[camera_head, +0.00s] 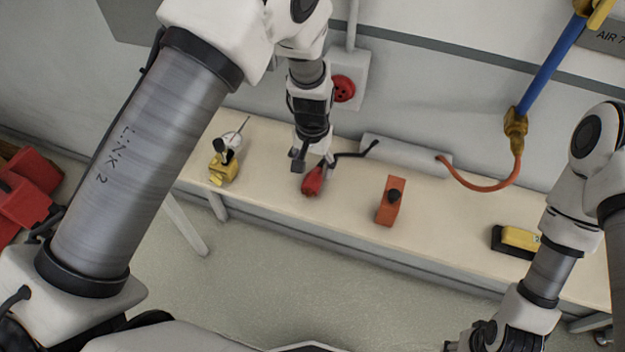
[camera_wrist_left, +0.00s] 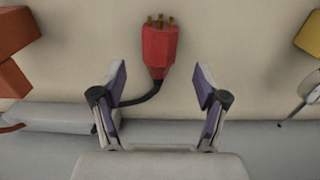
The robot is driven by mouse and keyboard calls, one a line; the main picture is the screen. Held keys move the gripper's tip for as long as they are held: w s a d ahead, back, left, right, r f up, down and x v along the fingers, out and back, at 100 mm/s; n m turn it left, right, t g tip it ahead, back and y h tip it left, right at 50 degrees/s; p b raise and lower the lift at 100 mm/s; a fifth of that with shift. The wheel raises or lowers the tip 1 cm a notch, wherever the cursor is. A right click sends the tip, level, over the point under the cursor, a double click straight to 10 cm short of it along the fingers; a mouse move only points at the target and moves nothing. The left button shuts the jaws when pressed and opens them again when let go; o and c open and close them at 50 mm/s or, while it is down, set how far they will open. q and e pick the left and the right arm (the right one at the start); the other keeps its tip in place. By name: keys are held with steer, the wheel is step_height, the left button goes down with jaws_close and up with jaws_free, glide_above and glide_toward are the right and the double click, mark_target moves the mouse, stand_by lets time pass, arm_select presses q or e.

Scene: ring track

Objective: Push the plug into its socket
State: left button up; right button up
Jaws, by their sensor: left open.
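The red plug (camera_head: 314,181) lies on the bench, with a black cord running to the grey box on the bench. In the left wrist view the plug (camera_wrist_left: 159,50) shows brass pins pointing away from the gripper. My left gripper (camera_head: 312,161) is above the plug's cord end. Its two fingers (camera_wrist_left: 160,87) are open, apart on either side of the cord, with nothing between them gripped. The red socket (camera_head: 343,88) is in a pale plate on the wall behind my left wrist, partly hidden. My right gripper (camera_head: 470,338) is low at the right, its fingers unclear.
A grey box (camera_head: 408,155) with an orange hose stands right of the plug. An orange block (camera_head: 390,201) with a black knob, a yellow-and-black item (camera_head: 518,240) and a yellow item with a white dial (camera_head: 223,165) also stand on the bench (camera_head: 340,222).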

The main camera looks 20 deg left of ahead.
mark_target(313, 176)
arm_select(q)
step_height(313, 176, down, 4)
steer(key=shift+w+d+f+p, duration=0.1)
steer(key=shift+f+p, duration=0.05)
steer(key=shift+p, duration=0.5)
steer(key=shift+f, duration=0.3)
jaws_close()
steer(key=shift+r, duration=0.1)
